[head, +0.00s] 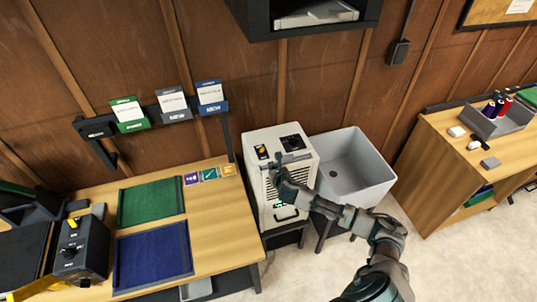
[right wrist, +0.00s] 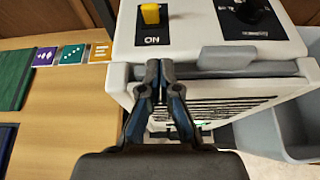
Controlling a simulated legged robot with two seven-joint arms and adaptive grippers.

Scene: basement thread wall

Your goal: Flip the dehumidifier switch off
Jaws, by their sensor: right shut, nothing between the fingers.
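The white dehumidifier (head: 281,160) stands between the wooden bench and a grey tub. Its top carries a yellow rocker switch (head: 262,152) on a black plate and a black dial (head: 292,142). In the right wrist view the yellow switch (right wrist: 151,14) sits above the word ON, with the black dial (right wrist: 251,10) to its right. My right gripper (head: 276,170) is shut and empty at the front top edge of the dehumidifier. In the right wrist view its fingertips (right wrist: 159,66) are together, just below the ON label. Whether they touch the casing cannot be told. My left gripper is not in view.
The wooden bench (head: 215,225) at left holds a green mat (head: 151,201), a blue mat (head: 153,255) and a dark control box (head: 80,248). The grey tub (head: 352,168) stands close at right. A dark shelf (head: 300,22) hangs above. Another wooden bench (head: 440,150) is farther right.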

